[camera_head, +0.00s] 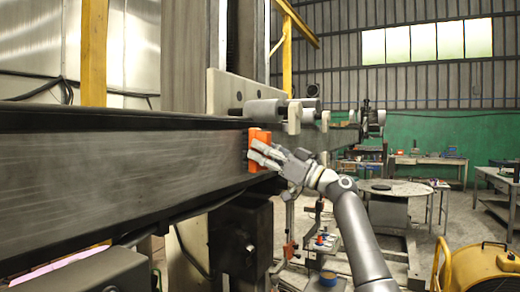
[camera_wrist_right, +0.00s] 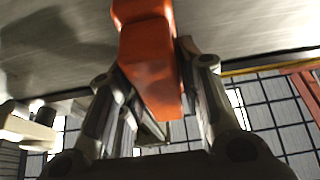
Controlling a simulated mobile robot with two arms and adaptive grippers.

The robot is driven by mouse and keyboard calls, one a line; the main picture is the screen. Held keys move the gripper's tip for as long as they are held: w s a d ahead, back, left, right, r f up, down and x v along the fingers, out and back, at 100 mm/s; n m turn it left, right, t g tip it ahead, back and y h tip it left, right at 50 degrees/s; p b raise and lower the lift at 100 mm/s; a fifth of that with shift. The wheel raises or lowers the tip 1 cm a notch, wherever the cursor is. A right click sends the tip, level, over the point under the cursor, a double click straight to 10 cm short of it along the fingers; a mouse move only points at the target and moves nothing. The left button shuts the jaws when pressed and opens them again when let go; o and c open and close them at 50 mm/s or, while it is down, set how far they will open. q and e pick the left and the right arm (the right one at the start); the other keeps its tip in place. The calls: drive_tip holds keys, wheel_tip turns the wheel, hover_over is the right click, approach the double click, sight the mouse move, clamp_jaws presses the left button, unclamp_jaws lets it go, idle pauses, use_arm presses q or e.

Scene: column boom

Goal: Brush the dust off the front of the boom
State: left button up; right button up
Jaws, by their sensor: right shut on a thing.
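The boom (camera_head: 120,165) is a long grey metal beam that runs from the left edge towards the middle in the head view. Its front face shows pale, streaky patches, and its grey surface fills the top of the right wrist view (camera_wrist_right: 55,45). My right gripper (camera_head: 265,155) is shut on an orange block-shaped brush (camera_head: 260,137), held against or very close to the boom's front. In the right wrist view the brush (camera_wrist_right: 150,60) sits between the fingers. Its bristle side is hidden. My left gripper is not in view.
A yellow post (camera_head: 94,50) and a tall column (camera_head: 185,55) stand behind the boom. A round table (camera_head: 395,188), workbenches (camera_head: 430,160) and a yellow fan (camera_head: 480,265) stand to the right. A dark cable hangs below the boom.

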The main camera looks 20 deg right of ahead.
idle(0.3)
drive_tip(key=shift+s+d, duration=0.1)
drive_tip(key=shift+d, duration=0.05)
drive_tip(key=s+d+b, duration=0.1)
drive_tip(key=s, duration=0.1)
drive_tip(key=s+d+b, duration=0.2)
drive_tip(key=shift+s+d, duration=0.2)
drive_tip(key=shift+s, duration=0.05)
idle(0.3)
